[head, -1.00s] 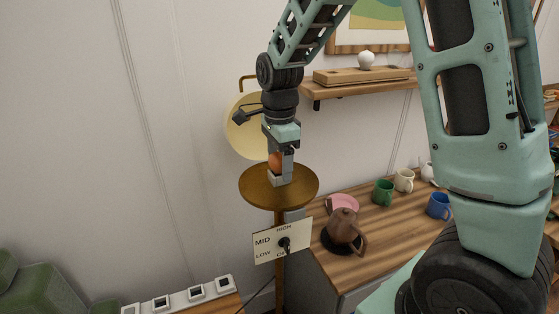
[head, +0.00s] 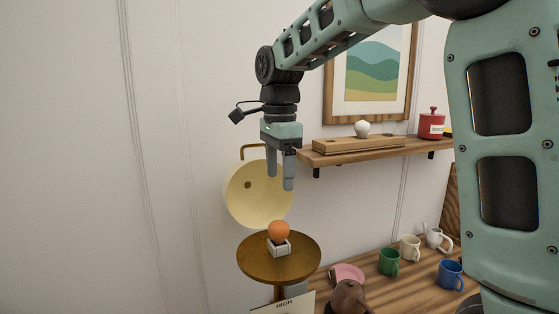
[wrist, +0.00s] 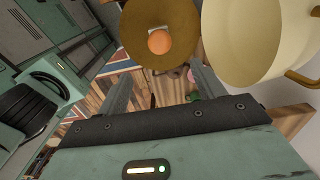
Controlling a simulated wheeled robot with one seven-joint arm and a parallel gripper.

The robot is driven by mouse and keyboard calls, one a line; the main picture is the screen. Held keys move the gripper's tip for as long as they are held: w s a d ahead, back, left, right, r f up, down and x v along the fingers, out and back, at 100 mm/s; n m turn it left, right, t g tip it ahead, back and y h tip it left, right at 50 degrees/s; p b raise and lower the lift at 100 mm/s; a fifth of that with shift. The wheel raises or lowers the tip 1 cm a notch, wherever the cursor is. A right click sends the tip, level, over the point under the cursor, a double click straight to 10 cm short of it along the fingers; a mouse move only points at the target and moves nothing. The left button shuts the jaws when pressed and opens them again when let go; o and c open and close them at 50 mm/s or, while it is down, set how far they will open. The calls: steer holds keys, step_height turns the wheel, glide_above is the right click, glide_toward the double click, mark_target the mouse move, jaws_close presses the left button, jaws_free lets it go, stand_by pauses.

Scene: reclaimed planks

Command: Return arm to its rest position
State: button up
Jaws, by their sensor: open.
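My gripper (head: 281,184) hangs open and empty in the head view, fingers pointing down, above a round brown stand (head: 262,270). An orange ball (head: 278,230) sits in a small white square holder (head: 279,249) on the stand, clear below the fingertips. In the wrist view the orange ball (wrist: 159,41) and the round stand top (wrist: 185,52) show beyond the two spread fingers, with nothing between them.
A wooden shelf (head: 385,150) with a red canister (head: 431,124) is to the right. Mugs, such as a green one (head: 389,262), and a brown teapot (head: 349,298) stand on the counter.

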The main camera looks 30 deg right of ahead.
steer(key=shift+r, duration=1.6)
